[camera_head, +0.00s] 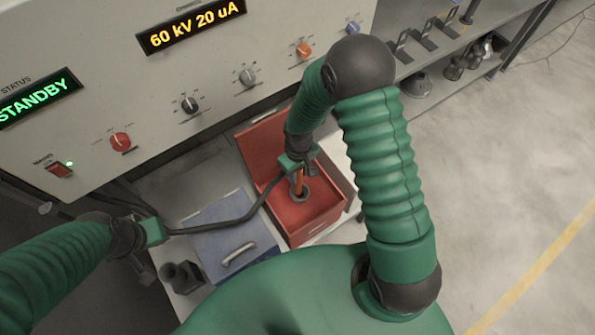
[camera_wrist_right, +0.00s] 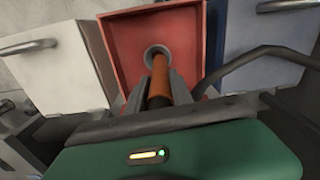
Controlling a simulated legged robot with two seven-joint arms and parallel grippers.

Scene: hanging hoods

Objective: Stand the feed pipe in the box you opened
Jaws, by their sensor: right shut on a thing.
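The red box (camera_head: 312,212) stands open under the panel, its lid (camera_head: 262,140) tilted back. The orange feed pipe (camera_head: 299,186) is in my right gripper (camera_head: 300,170), which is shut on it above the box. In the right wrist view, the pipe (camera_wrist_right: 160,72) points at a grey ring socket (camera_wrist_right: 154,54) on the box floor. Its lower end is at or close to the ring; I cannot tell how far in it is. My left gripper (camera_head: 155,232) is left of the blue box, and its jaws are not clear.
A closed blue box (camera_head: 215,225) with a grey handle stands left of the red one; a white box (camera_head: 337,165) stands right. A dark cable (camera_head: 215,228) runs between my grippers. The control panel (camera_head: 210,75) overhangs behind. A shelf (camera_head: 440,75) holds metal parts.

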